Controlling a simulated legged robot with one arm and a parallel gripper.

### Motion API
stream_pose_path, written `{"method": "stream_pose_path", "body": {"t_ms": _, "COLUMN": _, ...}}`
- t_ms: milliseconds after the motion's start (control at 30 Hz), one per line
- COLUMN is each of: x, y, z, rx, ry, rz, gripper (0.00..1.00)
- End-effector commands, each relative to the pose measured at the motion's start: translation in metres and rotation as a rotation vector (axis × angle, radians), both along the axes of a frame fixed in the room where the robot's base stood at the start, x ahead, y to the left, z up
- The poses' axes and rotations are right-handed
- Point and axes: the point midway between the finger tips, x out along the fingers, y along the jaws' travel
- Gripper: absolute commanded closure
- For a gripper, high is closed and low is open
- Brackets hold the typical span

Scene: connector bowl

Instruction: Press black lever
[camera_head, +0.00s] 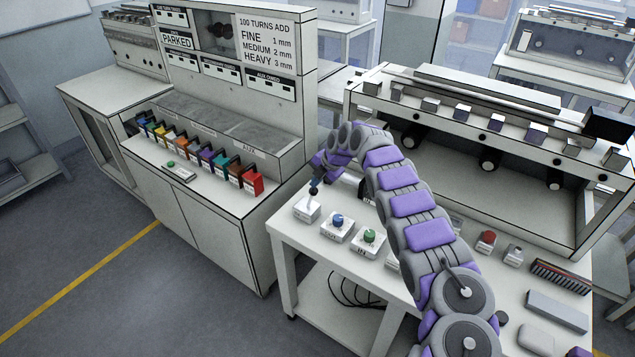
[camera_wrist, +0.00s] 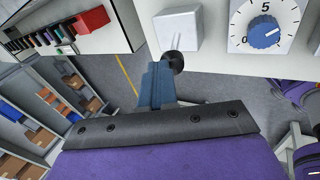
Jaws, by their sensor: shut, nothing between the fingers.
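The black lever's round knob (camera_wrist: 174,61) shows in the wrist view at the edge of a small white box (camera_wrist: 179,29). My gripper (camera_wrist: 159,70) has its blue fingers closed together, with their tips right beside the knob; I cannot tell whether they touch it. In the head view my gripper (camera_head: 315,182) points down over the white box (camera_head: 307,209) at the near left corner of the white table. The lever is hard to tell apart from the fingertips there.
A blue dial (camera_head: 338,220) and a green knob (camera_head: 369,236) stand on white boxes to the right of the lever. A red button (camera_head: 487,238) is further right. A large white machine (camera_head: 470,160) stands behind. Floor lies open left of the table.

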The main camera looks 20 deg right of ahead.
Motion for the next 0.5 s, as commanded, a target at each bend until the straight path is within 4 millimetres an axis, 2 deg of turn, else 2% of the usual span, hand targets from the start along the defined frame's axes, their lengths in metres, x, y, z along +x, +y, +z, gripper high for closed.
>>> {"method": "stream_pose_path", "body": {"t_ms": 167, "x": 0.0, "y": 0.0, "z": 0.0, "rx": -0.002, "ry": 0.001, "rz": -0.002, "gripper": 1.0}}
{"method": "stream_pose_path", "body": {"t_ms": 500, "x": -0.001, "y": -0.002, "z": 0.016, "rx": -0.002, "ry": -0.004, "rz": -0.002, "gripper": 1.0}}
